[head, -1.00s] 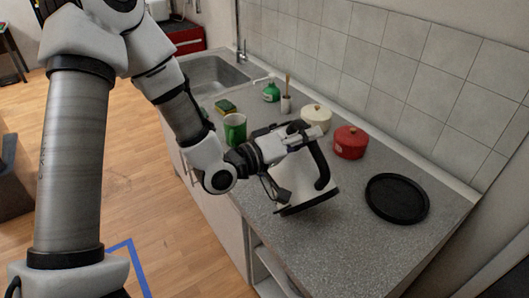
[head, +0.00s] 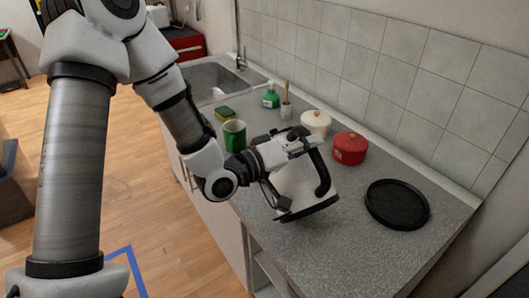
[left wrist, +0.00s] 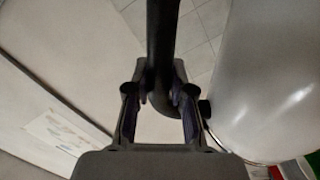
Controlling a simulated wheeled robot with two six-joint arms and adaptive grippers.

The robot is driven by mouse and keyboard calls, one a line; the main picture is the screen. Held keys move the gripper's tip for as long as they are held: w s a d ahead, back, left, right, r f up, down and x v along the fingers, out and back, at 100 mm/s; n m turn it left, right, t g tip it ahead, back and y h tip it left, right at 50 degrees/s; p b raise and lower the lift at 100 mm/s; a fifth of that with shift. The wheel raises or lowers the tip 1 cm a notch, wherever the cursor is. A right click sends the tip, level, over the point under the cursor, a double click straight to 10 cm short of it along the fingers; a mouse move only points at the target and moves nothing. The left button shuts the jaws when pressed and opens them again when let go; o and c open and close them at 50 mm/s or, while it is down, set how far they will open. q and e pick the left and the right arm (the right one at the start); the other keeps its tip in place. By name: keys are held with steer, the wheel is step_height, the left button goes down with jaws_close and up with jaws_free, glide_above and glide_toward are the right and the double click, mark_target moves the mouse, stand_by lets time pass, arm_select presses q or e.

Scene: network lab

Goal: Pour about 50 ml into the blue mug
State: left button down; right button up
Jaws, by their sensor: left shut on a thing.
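My left gripper (head: 308,147) is shut on the black handle (head: 322,173) of a white kettle (head: 300,190) with a black base rim. The kettle is over the counter and looks tilted; I cannot tell its exact clearance. In the left wrist view the handle (left wrist: 161,45) runs between the fingers, and the pale kettle body (left wrist: 265,80) is at the right. The spout is not clearly seen. A green mug (head: 234,138) stands upright on the counter left of the kettle, apart from it. I see no blue mug. My right gripper is out of view.
A flat round black plate (head: 397,204) lies on the right of the counter. A red pot (head: 350,149), a cream pot (head: 315,123), a green soap bottle (head: 270,98) and a sponge (head: 225,113) stand behind or beside the mug. The front right counter is clear.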

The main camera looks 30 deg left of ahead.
mark_target(325, 180)
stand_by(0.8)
